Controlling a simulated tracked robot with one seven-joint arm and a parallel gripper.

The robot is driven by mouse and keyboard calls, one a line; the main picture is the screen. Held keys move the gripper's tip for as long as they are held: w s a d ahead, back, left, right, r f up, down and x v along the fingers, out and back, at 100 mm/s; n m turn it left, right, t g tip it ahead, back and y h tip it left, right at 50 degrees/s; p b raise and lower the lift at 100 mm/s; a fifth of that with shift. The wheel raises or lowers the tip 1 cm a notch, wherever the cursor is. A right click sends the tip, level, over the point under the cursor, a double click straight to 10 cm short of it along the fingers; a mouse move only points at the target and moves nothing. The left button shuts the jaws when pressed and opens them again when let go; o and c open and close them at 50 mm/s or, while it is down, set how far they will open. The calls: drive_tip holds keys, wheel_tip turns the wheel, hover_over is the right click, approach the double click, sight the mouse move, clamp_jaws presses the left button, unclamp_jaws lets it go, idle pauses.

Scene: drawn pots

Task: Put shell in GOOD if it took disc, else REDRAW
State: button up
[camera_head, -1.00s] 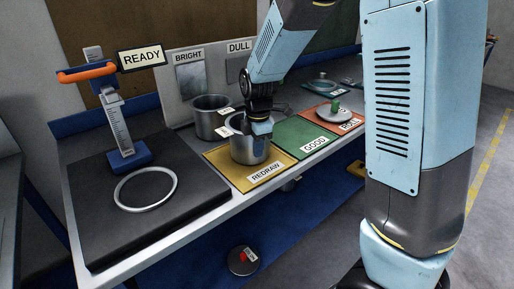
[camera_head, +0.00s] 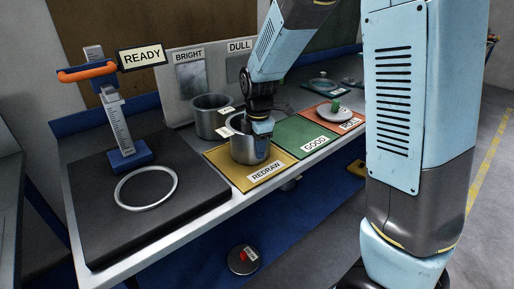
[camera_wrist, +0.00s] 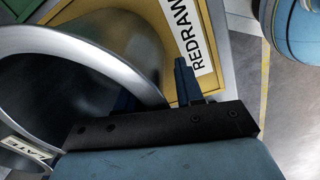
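A grey metal pot, the shell (camera_head: 248,150), stands upright on the yellow REDRAW mat (camera_head: 280,160). My gripper (camera_head: 261,127) is at the pot's right rim. In the wrist view my gripper (camera_wrist: 155,92) has one finger inside the pot and one outside, with yellow mat showing between the wall and the outer finger, so it looks open. The green GOOD mat (camera_head: 305,132) is free to the right.
A second grey pot (camera_head: 210,118) stands behind. A grey disc with a green knob (camera_head: 334,115) lies on the red mat (camera_head: 352,122). A press with an orange handle (camera_head: 87,72), a READY sign (camera_head: 141,55) and a white ring (camera_head: 146,187) are left.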

drive_tip(key=r, duration=1.1)
drive_tip(key=shift+s+d+r, duration=0.1)
drive_tip(key=shift+s+r, duration=0.15)
drive_tip(key=shift+r, duration=0.1)
drive_tip(key=shift+s+d+r, duration=0.1)
drive_tip(key=shift+d+r, duration=0.05)
drive_tip(key=shift+d, duration=0.05)
drive_tip(key=s+d+r+m+t, duration=0.2)
drive_tip(key=s+d+r+m, duration=0.1)
drive_tip(key=s+d+m, duration=0.5)
drive_tip(key=s+d+r+m+t, duration=0.3)
drive_tip(key=s+d+m, duration=0.5)
drive_tip(key=s+m, duration=0.5)
drive_tip(key=shift+d+r+m, duration=0.35)
drive_tip(key=shift+r+m, duration=0.05)
drive_tip(key=shift+r, duration=0.4)
